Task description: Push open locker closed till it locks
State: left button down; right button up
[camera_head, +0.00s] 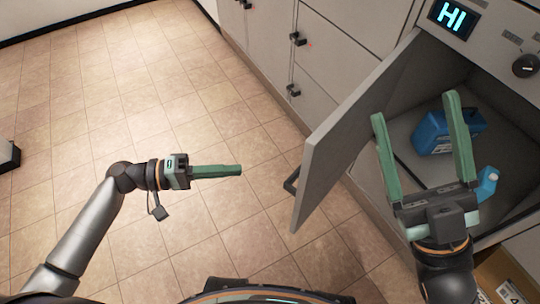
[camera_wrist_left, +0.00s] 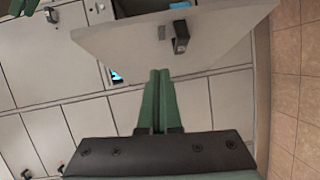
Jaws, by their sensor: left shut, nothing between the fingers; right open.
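The open locker door (camera_head: 345,140) is a grey panel swung out from the locker bank, with a dark handle (camera_head: 291,181) on its outer face. It also shows in the left wrist view (camera_wrist_left: 200,38), ahead of the fingers. The open locker compartment (camera_head: 405,150) holds a blue jug (camera_head: 432,134) and a smaller light blue bottle (camera_head: 487,184). My left gripper (camera_head: 240,170) is shut and empty, left of the door and apart from it in the head view. My right gripper (camera_head: 413,107) is open and empty, in front of the compartment opening, right of the door.
Other closed lockers (camera_head: 335,60) with dark handles line the wall behind. A panel with a lit "HI" display (camera_head: 450,17) and a dark knob (camera_head: 525,66) is above the compartment. A cardboard box (camera_head: 503,278) is at lower right. The tiled floor (camera_head: 110,110) at left is largely clear.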

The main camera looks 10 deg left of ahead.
pick_arm(q)
jog(key=d+r+h, duration=0.1)
jog(key=d+r, duration=0.1)
jog(key=d, duration=0.9)
jog(key=shift+s+d+r+g, duration=0.35)
jog(key=shift+d+g, duration=0.05)
jog(key=shift+s+d, duration=0.1)
